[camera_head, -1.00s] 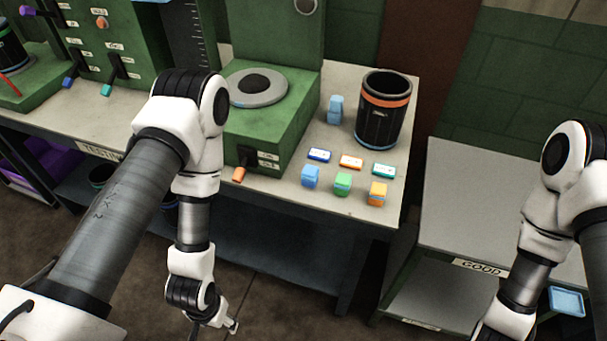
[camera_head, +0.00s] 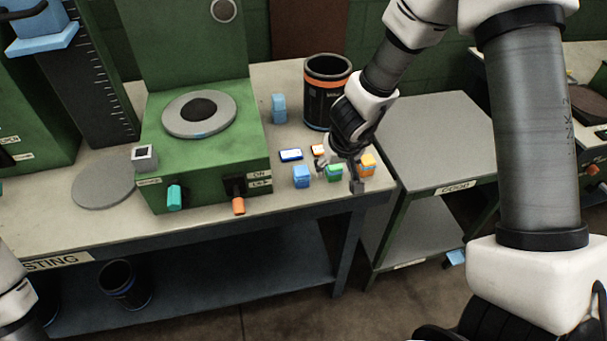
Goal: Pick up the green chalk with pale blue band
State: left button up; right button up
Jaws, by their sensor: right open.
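The green chalk (camera_head: 334,174) is a small block on the front right of the table, between a blue block (camera_head: 301,176) and an orange block (camera_head: 367,163). My right gripper (camera_head: 341,171) is open and reaches down over the green chalk from the upper right. One finger shows at the right of the chalk and the other at its back left. It partly hides the chalk, and I cannot tell whether the fingers touch it. The pale blue band is too small to make out clearly. My left gripper is out of view; only part of that arm shows at the lower left.
A blue-labelled card (camera_head: 291,155) and an orange-labelled card (camera_head: 319,150) lie behind the blocks. Another blue block (camera_head: 279,108) and a black cup with an orange band (camera_head: 326,72) stand farther back. A green machine (camera_head: 205,150) stands left. A grey side table (camera_head: 430,140) is right.

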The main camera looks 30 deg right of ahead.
aim_at(334, 167)
jog(key=shift+w+d+r+t+b, duration=0.2)
jog(key=shift+w+d+b, duration=0.1)
jog(key=shift+d, duration=0.15)
jog(key=shift+w+d+r+t+b, duration=0.1)
jog(key=shift+w+d+t+b, duration=0.15)
jog(key=shift+d, duration=0.2)
jog(key=b+x, duration=0.3)
jog(key=x, duration=0.3)
jog(key=shift+w+a, duration=0.1)
jog(key=shift+w, duration=0.05)
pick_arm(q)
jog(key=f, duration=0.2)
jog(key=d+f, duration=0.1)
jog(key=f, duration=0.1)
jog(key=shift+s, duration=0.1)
pick_arm(e)
grip_shut()
